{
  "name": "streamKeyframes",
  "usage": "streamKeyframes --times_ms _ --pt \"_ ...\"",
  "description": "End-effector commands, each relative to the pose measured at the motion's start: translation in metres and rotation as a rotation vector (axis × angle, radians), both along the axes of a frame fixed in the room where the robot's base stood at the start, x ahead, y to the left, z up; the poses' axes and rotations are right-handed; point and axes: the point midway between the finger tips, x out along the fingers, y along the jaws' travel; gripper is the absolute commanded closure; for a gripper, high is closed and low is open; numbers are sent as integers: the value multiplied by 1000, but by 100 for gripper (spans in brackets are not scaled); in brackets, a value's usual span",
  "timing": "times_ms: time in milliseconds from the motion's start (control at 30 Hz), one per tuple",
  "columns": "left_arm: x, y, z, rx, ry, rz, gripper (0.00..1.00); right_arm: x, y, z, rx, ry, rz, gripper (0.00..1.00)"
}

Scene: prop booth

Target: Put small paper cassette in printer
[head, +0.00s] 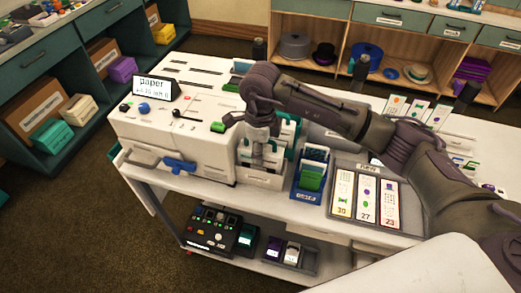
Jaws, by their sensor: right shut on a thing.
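The printer (185,145) is a large white machine on the cart at left centre. A small display (155,88) on its top reads "paper". A blue lever (179,165) sticks out at its front. My right arm comes in from the right, and its gripper (262,152) points down at the printer's right end. It is shut on a pale piece, apparently the small paper cassette (263,172), largely hidden by the fingers. I cannot tell whether it touches the printer. My left gripper is not in view.
Right of the gripper stand a blue holder (309,194) with green cards and a grey tray (376,226) of printed cards. The cart's lower shelf holds a black control box (219,232). Shelves with boxes (36,105) and hats line the back and left. Dark floor is clear at lower left.

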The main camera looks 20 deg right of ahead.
Motion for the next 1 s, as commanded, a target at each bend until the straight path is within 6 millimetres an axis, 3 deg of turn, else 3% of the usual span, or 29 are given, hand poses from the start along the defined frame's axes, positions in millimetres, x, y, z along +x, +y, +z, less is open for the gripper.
streamKeyframes --times_ms 467,500,667,1000 --pt "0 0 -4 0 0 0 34 0 0 -4 0 -1 0 100" --pt "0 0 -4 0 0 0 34 0 0 -4 0 -1 0 57" --pt "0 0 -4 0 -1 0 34 0 0 -4 0 -1 0 31" --pt "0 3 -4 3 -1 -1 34 0 0 -3 -1 1 0 30"
